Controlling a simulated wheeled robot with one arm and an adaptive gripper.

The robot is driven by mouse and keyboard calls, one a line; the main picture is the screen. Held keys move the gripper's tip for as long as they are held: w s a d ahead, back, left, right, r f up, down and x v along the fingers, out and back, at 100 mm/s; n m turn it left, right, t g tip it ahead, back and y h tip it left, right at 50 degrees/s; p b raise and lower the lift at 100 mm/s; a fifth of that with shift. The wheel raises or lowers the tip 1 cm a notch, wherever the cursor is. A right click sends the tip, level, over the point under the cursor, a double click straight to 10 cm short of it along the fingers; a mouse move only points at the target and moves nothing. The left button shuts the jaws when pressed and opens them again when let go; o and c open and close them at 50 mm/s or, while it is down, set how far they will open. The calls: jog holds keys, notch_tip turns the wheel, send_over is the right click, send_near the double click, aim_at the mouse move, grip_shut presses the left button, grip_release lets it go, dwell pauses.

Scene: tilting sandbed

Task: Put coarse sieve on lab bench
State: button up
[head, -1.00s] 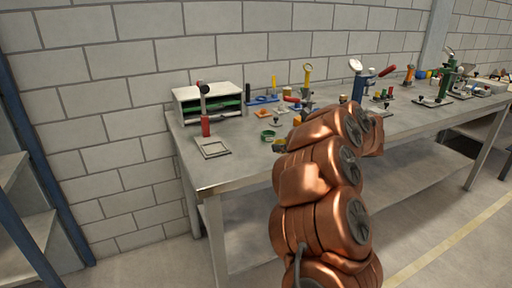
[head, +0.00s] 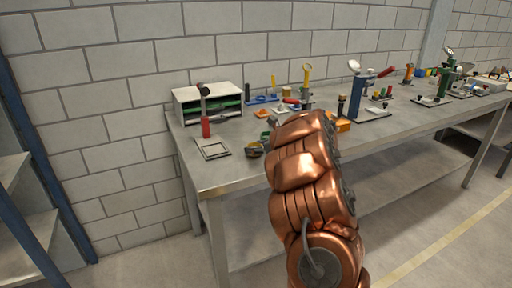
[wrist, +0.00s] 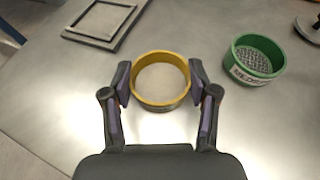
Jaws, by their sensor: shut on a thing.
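My gripper (wrist: 161,86) is shut on a round yellow-rimmed sieve (wrist: 161,56), one finger on each side of it. The sieve is upright, with a pale, smooth-looking base inside. A green sieve (wrist: 257,56) with visibly larger holes and a label stands on the bench to the right, apart from my gripper. My arm hides part of the bench in the head view.
A flat square frame (head: 212,148) lies left of the held sieve. A blue stand (head: 354,96) and small tools fill the back. The front left corner is clear.

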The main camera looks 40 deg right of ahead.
jog(key=shift+f, duration=0.2)
jog(key=o, duration=1.2)
jog(key=shift+c, duration=0.2)
jog(key=shift+r, duration=0.1)
jog(key=shift+r, duration=0.2)
jog(key=b+v, duration=0.2)
jog(key=v, duration=0.8)
jog(key=shift+s+d+f, duration=0.15)
jog(key=shift+s, duration=0.1)
jog(key=shift+v, duration=0.8)
